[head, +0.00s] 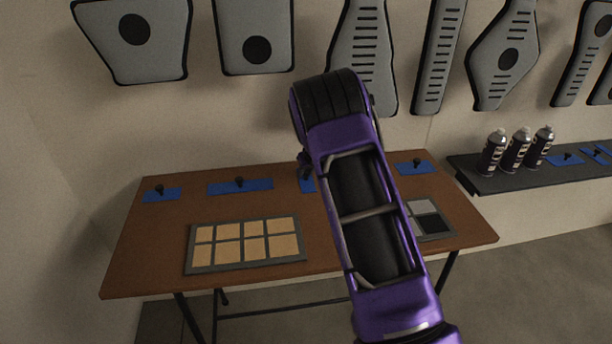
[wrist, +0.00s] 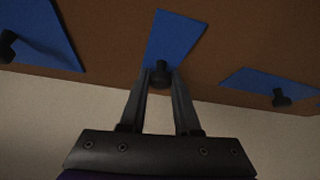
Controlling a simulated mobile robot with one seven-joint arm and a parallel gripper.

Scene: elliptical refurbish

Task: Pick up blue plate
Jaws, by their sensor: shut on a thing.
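Several blue plates, each with a black knob, lie along the back of the brown table. In the wrist view my gripper (wrist: 160,85) has its two fingers on either side of the black knob of the middle blue plate (wrist: 176,36), shut on it. In the head view my purple arm covers much of that blue plate (head: 307,185), and the fingertips are hidden. I cannot tell whether the plate is lifted off the table. Other blue plates are at the left (head: 162,194), left of centre (head: 240,187) and right (head: 416,167) of the table.
A tray with tan squares (head: 190,250) lies on the brown table (head: 140,250). A smaller tray with grey and black squares (head: 440,205) is partly behind my arm. A dark shelf (head: 490,182) at right holds spray cans (head: 516,150) and blue plates. Grey panels hang on the wall.

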